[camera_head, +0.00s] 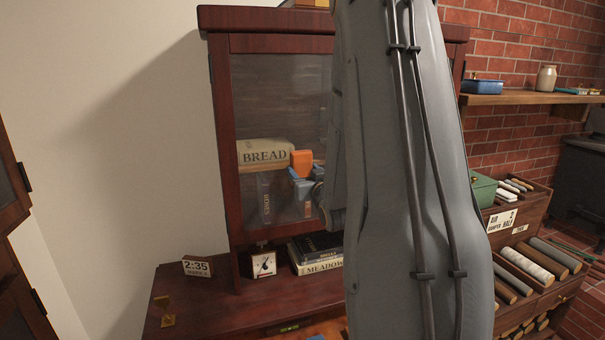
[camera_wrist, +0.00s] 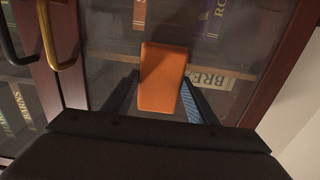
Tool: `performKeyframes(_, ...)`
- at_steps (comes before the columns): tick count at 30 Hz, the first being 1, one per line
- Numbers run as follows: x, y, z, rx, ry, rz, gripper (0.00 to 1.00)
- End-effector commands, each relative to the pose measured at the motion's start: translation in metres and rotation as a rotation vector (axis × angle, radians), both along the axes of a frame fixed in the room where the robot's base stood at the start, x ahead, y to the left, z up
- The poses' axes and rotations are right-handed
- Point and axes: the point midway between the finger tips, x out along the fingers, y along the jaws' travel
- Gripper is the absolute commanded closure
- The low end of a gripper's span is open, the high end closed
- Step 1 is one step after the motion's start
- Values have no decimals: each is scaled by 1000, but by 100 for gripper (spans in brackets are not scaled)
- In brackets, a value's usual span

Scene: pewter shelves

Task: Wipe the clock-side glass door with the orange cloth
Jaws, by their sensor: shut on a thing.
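The orange cloth (camera_head: 302,160) is a small, block-like orange pad in front of the glass door (camera_head: 270,108) of the dark red wooden cabinet. My gripper (camera_head: 306,180) is shut on the cloth, which sticks out between the fingers in the wrist view (camera_wrist: 164,80). The cloth is at or very near the pane; I cannot tell if it touches. The door glass looks hazy in its upper part. My arm hides the cabinet's right side in the head view.
Behind the glass are a BREAD bin (camera_head: 265,154) and books. A white dial timer (camera_head: 264,264) and stacked books (camera_head: 318,266) stand on the ledge below. Black (camera_wrist: 12,45) and brass (camera_wrist: 55,45) door handles show in the wrist view.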

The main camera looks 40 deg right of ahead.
Motion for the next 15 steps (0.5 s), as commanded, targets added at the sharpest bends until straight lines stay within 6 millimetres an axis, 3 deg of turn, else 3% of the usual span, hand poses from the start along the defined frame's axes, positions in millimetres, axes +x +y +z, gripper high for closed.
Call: performKeyframes(15,17,37,1,-3,-2,9,69)
